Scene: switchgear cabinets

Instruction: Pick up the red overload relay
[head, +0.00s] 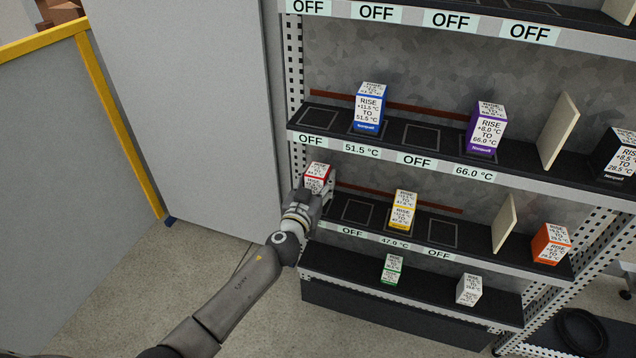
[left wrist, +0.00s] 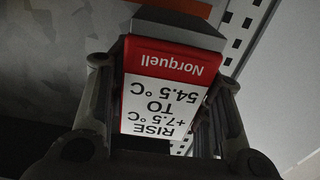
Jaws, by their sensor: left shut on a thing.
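The red overload relay (head: 317,172) is at the left end of the middle shelf in the head view, partly hidden by my gripper. In the left wrist view the relay (left wrist: 170,75) appears upside down, with a red band reading "Norquell" and a white label reading "RISE +7.5 °C TO 54.5 °C". My left gripper (head: 318,195) is shut on it, with one finger on each side of the relay in the wrist view. Whether the relay touches the shelf is hidden. My right gripper is not in view.
The upper shelf holds a blue relay (head: 369,107), a purple relay (head: 488,127) and a black relay (head: 615,155). The middle shelf holds a yellow relay (head: 402,210) and an orange relay (head: 550,243). A perforated post (head: 294,70) stands close to my gripper. Cream dividers split the shelves.

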